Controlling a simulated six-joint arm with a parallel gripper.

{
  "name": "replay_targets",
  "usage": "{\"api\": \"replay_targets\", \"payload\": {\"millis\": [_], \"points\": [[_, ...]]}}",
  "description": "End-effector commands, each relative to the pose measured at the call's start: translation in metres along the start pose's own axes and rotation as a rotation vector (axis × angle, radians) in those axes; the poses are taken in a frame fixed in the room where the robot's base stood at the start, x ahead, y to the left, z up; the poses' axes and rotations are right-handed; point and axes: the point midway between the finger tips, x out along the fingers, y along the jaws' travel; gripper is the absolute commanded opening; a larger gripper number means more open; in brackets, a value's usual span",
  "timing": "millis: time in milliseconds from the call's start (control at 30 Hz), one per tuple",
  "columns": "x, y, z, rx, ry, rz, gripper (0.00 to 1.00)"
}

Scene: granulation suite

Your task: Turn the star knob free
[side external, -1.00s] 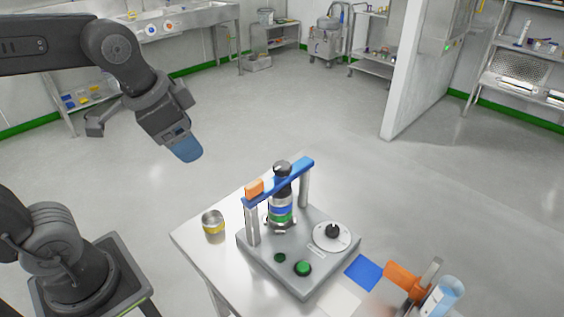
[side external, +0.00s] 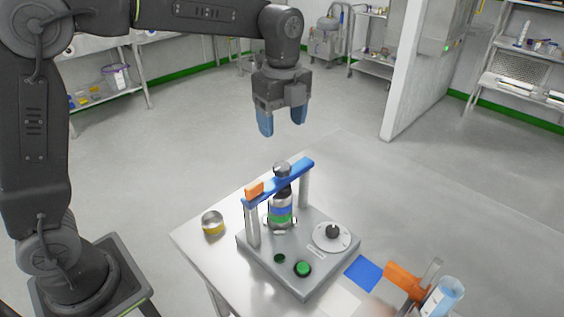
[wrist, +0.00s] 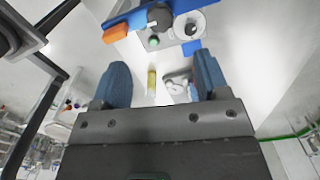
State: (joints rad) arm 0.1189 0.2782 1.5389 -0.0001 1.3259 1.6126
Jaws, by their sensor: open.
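A dark rounded knob (side external: 282,169) stands on top of the blue crossbar (side external: 300,170) of a grey clamp fixture, above a bottle (side external: 281,212) with blue and green bands. It looks like the star knob, though its lobes are too small to make out. In the wrist view the dark knob (wrist: 160,15) is at the top, beyond the fingertips. My gripper (side external: 282,120) hangs above the fixture, pointing down, its blue fingers apart and empty. It also shows open in the wrist view (wrist: 161,72). Nothing touches the knob.
The fixture base (side external: 300,284) carries a white dial (side external: 321,240) with a black knob and a green button (side external: 303,269). An orange block (side external: 254,188) sits on the crossbar's left end. A small tin (side external: 213,222) stands left; an orange-handled item (side external: 403,279) lies right. Space above is clear.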

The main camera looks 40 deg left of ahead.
Motion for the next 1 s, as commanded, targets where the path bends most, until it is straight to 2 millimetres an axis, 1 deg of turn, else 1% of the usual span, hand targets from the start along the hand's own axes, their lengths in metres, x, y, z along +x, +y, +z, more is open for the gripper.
{"api": "replay_targets", "payload": {"millis": [33, 300, 400, 500, 700, 967, 1000], "points": [[0.012, 0.000, 0.000, -0.001, 0.000, 0.005, 0.68], [0.067, 0.001, 0.000, -0.002, 0.000, 0.004, 0.68], [0.083, 0.001, 0.000, -0.003, 0.000, 0.002, 0.68], [0.095, 0.000, 0.000, -0.003, 0.000, 0.001, 0.68], [0.106, 0.000, 0.000, -0.003, 0.000, 0.000, 0.68], [0.107, 0.000, 0.000, -0.003, 0.000, -0.001, 0.68], [0.107, 0.000, 0.000, -0.003, 0.000, -0.001, 0.64]]}}
